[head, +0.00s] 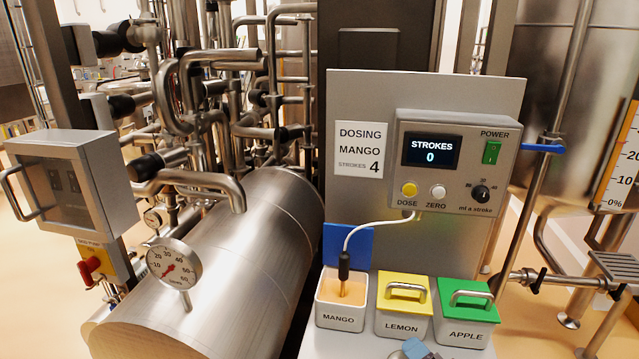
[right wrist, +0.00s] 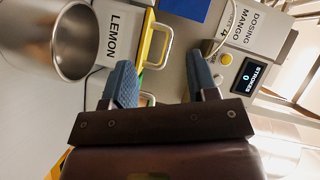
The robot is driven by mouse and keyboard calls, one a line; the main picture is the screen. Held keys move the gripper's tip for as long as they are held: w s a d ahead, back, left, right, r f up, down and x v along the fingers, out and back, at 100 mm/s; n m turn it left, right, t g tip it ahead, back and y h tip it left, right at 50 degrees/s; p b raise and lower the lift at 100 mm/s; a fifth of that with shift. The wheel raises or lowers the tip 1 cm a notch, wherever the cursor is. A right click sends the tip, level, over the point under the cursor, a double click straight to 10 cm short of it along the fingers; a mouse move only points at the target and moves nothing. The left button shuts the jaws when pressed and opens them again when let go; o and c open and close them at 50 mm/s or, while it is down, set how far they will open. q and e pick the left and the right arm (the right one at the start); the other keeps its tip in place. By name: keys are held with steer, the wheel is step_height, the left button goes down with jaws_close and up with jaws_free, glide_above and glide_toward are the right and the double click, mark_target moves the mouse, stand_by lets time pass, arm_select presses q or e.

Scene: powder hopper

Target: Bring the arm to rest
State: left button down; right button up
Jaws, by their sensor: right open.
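My right gripper (right wrist: 160,80) is open, with two blue ribbed fingertips apart and nothing between them. Part of it (head: 416,349) shows at the bottom edge of the head view, in front of the lemon bin (head: 402,322). In the right wrist view the lemon bin (right wrist: 113,35) and its yellow lid with a metal handle lie beyond the fingers. An empty-looking steel cup (right wrist: 64,42) is at upper left there, apart from the fingers. My left gripper is not in view.
The dosing box (head: 455,160) reads STROKES 0; its card (head: 360,150) reads MANGO, 4. The mango bin (head: 341,316) is open with a hose lance (head: 344,267) in it. A blue panel (head: 347,243) stands behind. The apple bin (head: 465,333) has a green lid.

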steer(key=s+d+f+n+g+h, duration=0.2)
steer(key=s+d+f+n, duration=0.2)
steer(key=s, duration=0.4)
steer(key=s+d+f+n+g+h, duration=0.1)
steer(key=s+d+f+n+h, duration=0.2)
steer(key=s+d+f+n, duration=0.2)
steer(key=s+f+n, duration=0.1)
steer(key=s+f, duration=0.2)
steer(key=s, duration=0.1)
steer(key=shift+s+f+n+g+h, duration=0.2)
steer(key=shift+n+g+h, duration=0.1)
steer(key=shift+g, duration=0.1)
